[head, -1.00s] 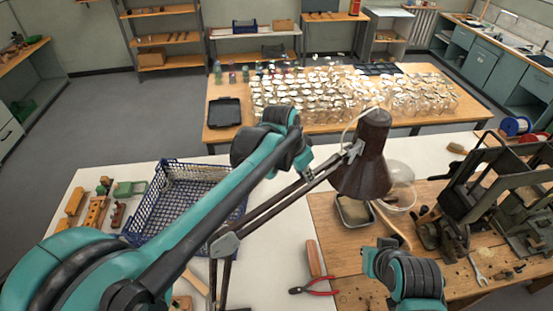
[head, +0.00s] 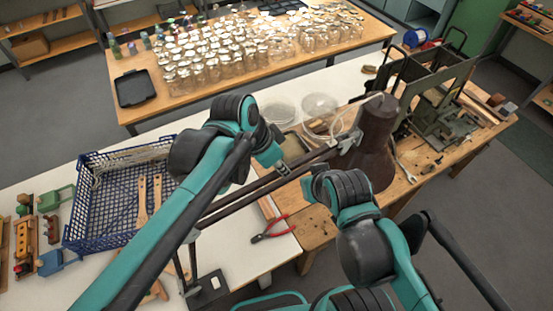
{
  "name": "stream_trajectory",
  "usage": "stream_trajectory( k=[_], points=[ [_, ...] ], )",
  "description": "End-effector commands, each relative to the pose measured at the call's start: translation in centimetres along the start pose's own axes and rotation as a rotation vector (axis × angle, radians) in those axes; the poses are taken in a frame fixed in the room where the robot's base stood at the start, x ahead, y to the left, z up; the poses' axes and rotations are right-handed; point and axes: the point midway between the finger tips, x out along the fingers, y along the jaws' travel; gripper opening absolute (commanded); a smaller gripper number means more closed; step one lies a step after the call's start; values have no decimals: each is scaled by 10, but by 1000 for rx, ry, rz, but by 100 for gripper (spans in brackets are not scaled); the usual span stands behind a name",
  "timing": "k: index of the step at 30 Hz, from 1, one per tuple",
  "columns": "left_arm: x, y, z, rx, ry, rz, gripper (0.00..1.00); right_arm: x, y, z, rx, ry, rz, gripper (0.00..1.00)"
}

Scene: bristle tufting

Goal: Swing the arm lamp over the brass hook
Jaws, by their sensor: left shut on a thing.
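The arm lamp has a dark brown shade (head: 374,150) hanging over the wooden bench. Its two thin parallel arm bars (head: 240,197) run down left to a jointed post near the bottom of the head view. My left gripper (head: 279,163) is shut on the lamp's arm, a little left of the shade. My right gripper (head: 309,184) is just below the lamp arm, left of the shade; its fingers are too small and covered to tell their opening. I cannot make out the brass hook; the shade and my arms cover part of the bench.
A dark machine frame (head: 432,85) stands right of the shade, with a wrench (head: 405,171) between. Red-handled pliers (head: 270,229) lie near the bench. A blue crate (head: 88,203) stands left. Glass jars (head: 250,45) crowd the back table. White tabletop (head: 255,262) is clear below the pliers.

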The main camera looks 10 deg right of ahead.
Motion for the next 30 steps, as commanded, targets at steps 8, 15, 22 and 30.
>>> stream_trajectory(
  k=[8, 15, 22, 30],
  points=[
    [0, 0, 0, 1, 0, 1, 0, 0, 0, 0, 0, 0, 0, 0],
    [0, 0, 0, 1, 0, 1, 35, 0, 0, 0, 0, 0, 0, 0],
    [-3, 0, 0, 0, 0, 0, 35, 0, 0, 0, 0, 0, 0, 0],
    [-47, 0, 0, -1, 1, 0, 35, 0, 0, 0, 0, 0, 0, 0]
  ],
)
